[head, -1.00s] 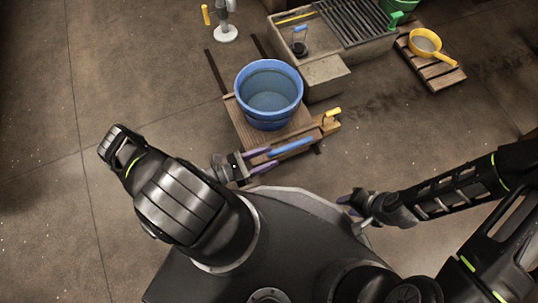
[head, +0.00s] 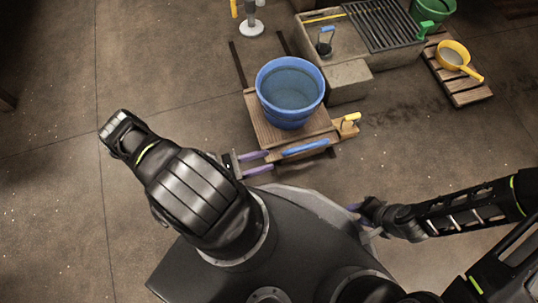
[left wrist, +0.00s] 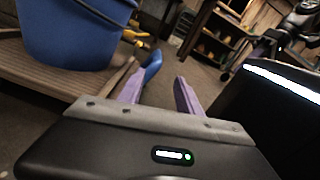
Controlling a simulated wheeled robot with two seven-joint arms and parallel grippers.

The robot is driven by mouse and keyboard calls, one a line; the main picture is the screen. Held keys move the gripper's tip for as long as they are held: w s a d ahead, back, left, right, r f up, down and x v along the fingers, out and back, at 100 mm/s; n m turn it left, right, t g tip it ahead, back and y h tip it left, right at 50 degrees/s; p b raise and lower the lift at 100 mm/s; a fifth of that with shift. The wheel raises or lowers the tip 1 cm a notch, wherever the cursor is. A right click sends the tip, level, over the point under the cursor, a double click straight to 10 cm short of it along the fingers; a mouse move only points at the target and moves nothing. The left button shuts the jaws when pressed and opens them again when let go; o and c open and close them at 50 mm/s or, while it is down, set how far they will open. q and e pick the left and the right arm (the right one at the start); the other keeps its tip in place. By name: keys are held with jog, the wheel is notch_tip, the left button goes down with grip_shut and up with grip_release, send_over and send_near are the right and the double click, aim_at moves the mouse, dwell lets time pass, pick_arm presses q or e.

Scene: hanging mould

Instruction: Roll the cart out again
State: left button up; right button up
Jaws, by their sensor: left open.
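The cart (head: 258,128) is a low wooden platform bearing a blue tub (head: 290,92). A blue bar handle (head: 305,147) runs along its front edge; it also shows in the left wrist view (left wrist: 152,66). My left gripper (head: 270,160) is open, its purple fingers pointing at the handle's left end. In the left wrist view its fingertips (left wrist: 157,80) are wide apart, with the handle just beyond them near the left finger and nothing held. My right gripper (head: 359,214) is low at the right, away from the cart; its finger gap is unclear.
Dark rails (head: 238,66) lie on the floor behind the cart. A stone sink (head: 348,80) with a grate stands close to its right. A yellow peg (head: 351,118) stands at the cart's right front corner. A pallet (head: 462,85) holds a yellow pan. The floor at left is clear.

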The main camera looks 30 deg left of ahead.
pick_arm(q)
jog(key=b+v, duration=0.2)
jog(key=v, duration=0.5)
dwell(0.5)
jog(key=shift+s, duration=0.1)
dwell(0.6)
